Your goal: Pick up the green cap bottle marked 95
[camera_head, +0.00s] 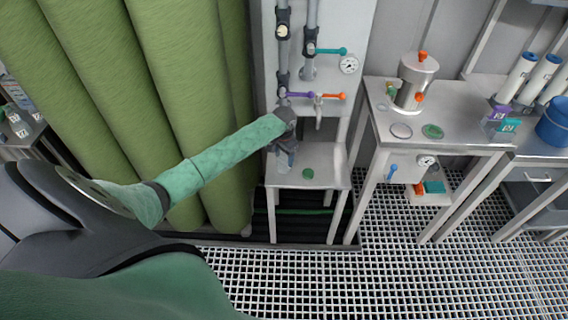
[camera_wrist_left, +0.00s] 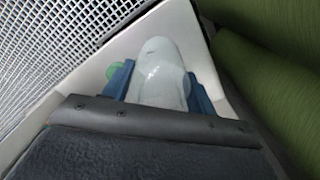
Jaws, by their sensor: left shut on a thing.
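My left gripper (camera_head: 286,150) reaches in over a small steel stand and is shut on a pale translucent bottle (camera_head: 285,160). In the left wrist view the bottle (camera_wrist_left: 157,75) sits between the two blue fingers of the gripper (camera_wrist_left: 160,88). I cannot read any number on it, and its lower part is hidden. A small green round cap (camera_head: 308,173) lies on the stand's top, right of the gripper. It also shows in the left wrist view (camera_wrist_left: 114,71), partly behind a finger. My right gripper is not in view.
The small steel stand (camera_head: 325,175) has a panel with pipes, coloured valve handles and a gauge (camera_head: 348,65) above it. Tall green membrane bags (camera_head: 170,90) stand close on the left. A steel table (camera_head: 460,135) on the right bears a metal vessel (camera_head: 415,80).

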